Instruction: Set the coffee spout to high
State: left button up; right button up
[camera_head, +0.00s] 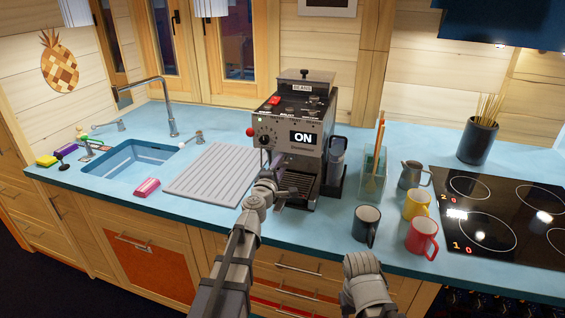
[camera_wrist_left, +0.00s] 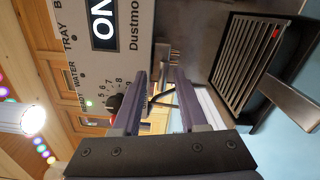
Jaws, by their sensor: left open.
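The coffee machine (camera_head: 311,112) stands upright on the blue counter, its display (camera_head: 303,138) reading ON. My left gripper (camera_head: 282,166) is at its front, below the display and above the drip tray (camera_head: 300,183). In the left wrist view, sideways to the machine, my left gripper (camera_wrist_left: 160,72) is open, its two fingers spread. A small metallic part, apparently the coffee spout (camera_wrist_left: 162,56), shows between and just beyond the fingertips. I cannot tell whether they touch it. In the head view my gripper and arm partly hide the spout area. Only part of my right arm shows at bottom right.
A numbered dial (camera_head: 263,139) is on the machine's front, left of the display. Mugs (camera_head: 366,224), a metal jug (camera_head: 411,174) and a glass holder (camera_head: 373,175) stand to the right, before the cooktop (camera_head: 490,215). A ribbed drainboard (camera_head: 214,177) and sink (camera_head: 128,165) lie left.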

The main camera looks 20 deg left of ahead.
pick_arm(q)
jog(key=s, duration=0.5)
jog(key=shift+a, duration=0.1)
jog(key=s+d+f+m+g+h, duration=0.2)
jog(key=d+f+m+g+h, duration=0.15)
jog(key=d+m, duration=0.4)
jog(key=s+d+f+m+g+h, duration=0.2)
jog(key=s+d+m+h, duration=0.15)
jog(key=d, duration=0.65)
jog(key=s+d+f+m+g, duration=0.5)
jog(key=s+d+f+m, duration=0.1)
jog(key=f, duration=0.1)
jog(key=s+a+f+m+g+y, duration=0.3)
jog(key=s+f+g+y, duration=0.1)
jog(key=s, duration=0.4)
jog(key=s+a+f+m+g+y, duration=0.3)
jog(key=s+f+g+y, duration=0.1)
jog(key=s, duration=0.5)
jog(key=shift+a+f+m+y, duration=0.3)
jog(key=shift+f+y, duration=0.2)
jog(key=shift+f, duration=0.15)
